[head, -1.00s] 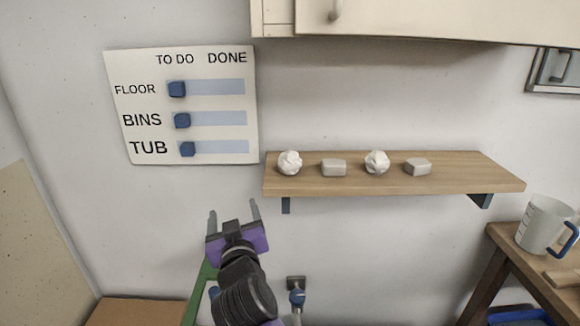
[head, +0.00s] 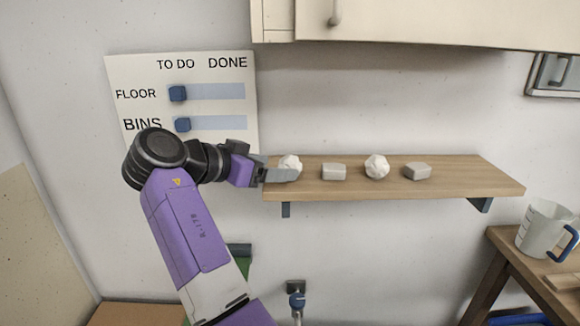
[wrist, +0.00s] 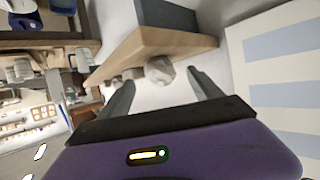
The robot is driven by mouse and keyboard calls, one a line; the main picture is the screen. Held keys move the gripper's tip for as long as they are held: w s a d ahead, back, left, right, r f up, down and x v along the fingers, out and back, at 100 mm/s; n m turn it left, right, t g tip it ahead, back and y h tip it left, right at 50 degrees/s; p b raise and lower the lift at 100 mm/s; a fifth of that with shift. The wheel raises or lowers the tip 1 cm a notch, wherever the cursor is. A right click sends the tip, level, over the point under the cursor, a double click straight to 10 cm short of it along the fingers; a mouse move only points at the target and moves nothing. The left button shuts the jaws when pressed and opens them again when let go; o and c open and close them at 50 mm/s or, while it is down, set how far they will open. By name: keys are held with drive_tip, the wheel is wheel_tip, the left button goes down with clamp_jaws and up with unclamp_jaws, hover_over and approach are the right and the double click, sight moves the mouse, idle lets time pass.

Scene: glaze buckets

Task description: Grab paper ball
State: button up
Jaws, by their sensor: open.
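Two crumpled white paper balls stand on the wooden shelf, one at its left end (head: 291,161) and one right of the middle (head: 376,167). My gripper (head: 280,170) reaches in from the left at the shelf's left end, and a finger hides the lower part of the left ball. In the wrist view the gripper (wrist: 160,76) is open, with the left paper ball (wrist: 159,70) showing between its fingertips. Gaps show on both sides of the ball, and neither finger appears to touch it.
The shelf (head: 450,183) also holds a grey block (head: 333,172) between the balls and another (head: 417,171) to the right. A cabinet (head: 410,20) hangs above. A slider board (head: 215,75) is behind my arm.

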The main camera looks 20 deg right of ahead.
sight(288, 167)
drive_tip(key=p+x, duration=0.1)
drive_tip(key=x, duration=0.4)
drive_tip(key=shift+d+r+p, duration=0.1)
drive_tip(key=shift+d+p, duration=0.05)
drive_tip(key=shift+p, duration=0.2)
drive_tip(key=shift+w+d+f, duration=0.2)
drive_tip(key=shift+d+f, duration=0.05)
drive_tip(key=shift+d, duration=0.1)
drive_tip(key=c, duration=1.4)
